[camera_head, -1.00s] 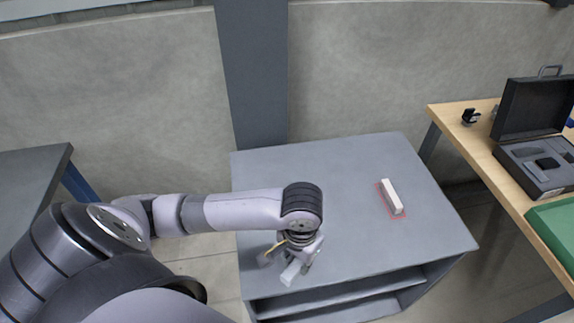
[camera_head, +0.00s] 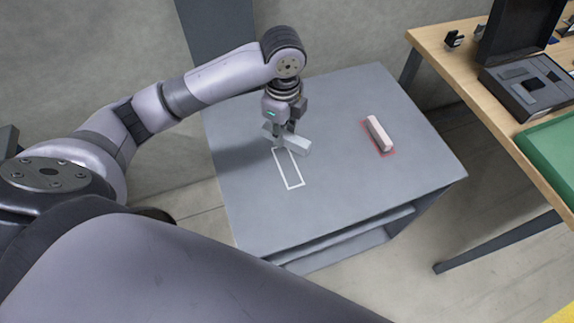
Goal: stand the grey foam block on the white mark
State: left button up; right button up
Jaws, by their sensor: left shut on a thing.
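The grey foam block (camera_head: 298,146) is a light grey bar in my left gripper (camera_head: 284,132), which is shut on it. It is held lengthwise, close to level, over the grey table, at the far end of the white mark. The fingers hide its middle. I cannot tell whether it touches the table. The white mark (camera_head: 301,186) is a thin white rectangular outline on the table top. Its near part is clear and its far end is partly covered by the block. My right gripper is not in view.
A pale block (camera_head: 381,137) lies in a red outline on the right of the grey table (camera_head: 340,200). A wooden table (camera_head: 450,75) to the right holds an open dark case (camera_head: 525,85) and a green mat (camera_head: 552,145). The grey table's front is clear.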

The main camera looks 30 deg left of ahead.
pick_arm(q)
notch_tip(320, 180, up, 3)
jog(key=w+m, duration=0.2)
jog(key=m, duration=0.6)
send_over(286, 163)
notch_tip(286, 163, down, 14)
jog(key=shift+r+b, duration=0.1)
jog(key=shift+b, duration=0.3)
jog(key=shift+f, duration=2.5)
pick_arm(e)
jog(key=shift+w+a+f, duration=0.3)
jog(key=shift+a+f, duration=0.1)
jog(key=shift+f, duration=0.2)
pick_arm(q)
jog(key=shift+f, duration=0.15)
jog(key=o, duration=0.9)
jog(key=shift+o, duration=0.2)
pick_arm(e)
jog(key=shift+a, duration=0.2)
